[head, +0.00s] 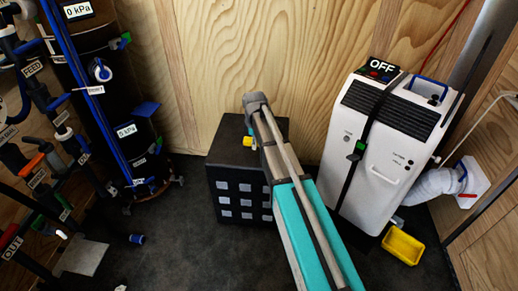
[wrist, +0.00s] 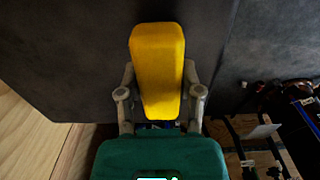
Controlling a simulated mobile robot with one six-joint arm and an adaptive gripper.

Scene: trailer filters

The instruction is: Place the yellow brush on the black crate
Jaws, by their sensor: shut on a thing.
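The yellow brush (wrist: 157,60) stands out between the fingers of my gripper (wrist: 160,92) in the wrist view, and the gripper is shut on it. In the head view a small yellow part of the brush (head: 248,141) shows just left of my arm, over the top of the black crate (head: 224,149). My arm hides most of the gripper and the crate's right part there. A dark grey surface, apparently the crate's top (wrist: 70,60), fills much of the wrist view behind the brush. I cannot tell whether the brush touches it.
A white machine (head: 375,150) with an OFF sign (head: 382,66) stands right of the crate. A yellow bin (head: 402,246) lies on the floor at its foot. Pipes and a dark column (head: 105,80) stand at left.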

